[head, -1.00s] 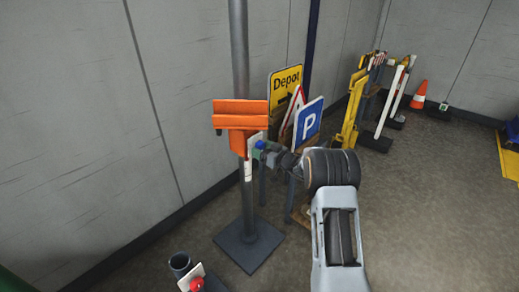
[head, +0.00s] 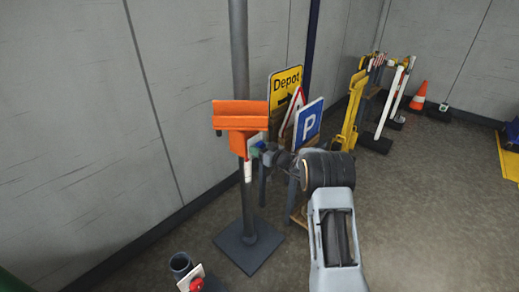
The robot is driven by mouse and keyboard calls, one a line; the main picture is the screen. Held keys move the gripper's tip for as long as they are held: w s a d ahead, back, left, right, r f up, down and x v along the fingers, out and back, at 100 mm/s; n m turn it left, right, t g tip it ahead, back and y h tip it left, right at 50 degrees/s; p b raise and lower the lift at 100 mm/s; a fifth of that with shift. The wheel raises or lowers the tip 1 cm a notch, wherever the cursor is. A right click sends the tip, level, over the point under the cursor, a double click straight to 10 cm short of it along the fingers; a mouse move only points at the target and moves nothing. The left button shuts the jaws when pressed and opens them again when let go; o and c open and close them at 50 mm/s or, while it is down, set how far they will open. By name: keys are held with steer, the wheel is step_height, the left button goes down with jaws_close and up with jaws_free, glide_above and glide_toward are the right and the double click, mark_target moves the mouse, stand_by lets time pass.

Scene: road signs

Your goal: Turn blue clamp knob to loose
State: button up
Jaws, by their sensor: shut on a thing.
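The orange clamp (head: 238,139) sits on a grey upright pole (head: 239,60). The blue clamp knob (head: 260,145) is a small patch at the clamp's right side, mostly hidden by my gripper. My gripper (head: 264,151) reaches in from the right and is shut on the blue knob. The knob is too small and covered to read its turn angle.
The pole stands on a dark square base (head: 250,246). Behind my arm are a yellow Depot sign (head: 284,88), a red-edged triangle sign (head: 292,112) and a blue P sign (head: 308,124). A red button (head: 197,285) is at the bottom. Open floor lies right.

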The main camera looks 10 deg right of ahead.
steer(key=shift+c, duration=0.7)
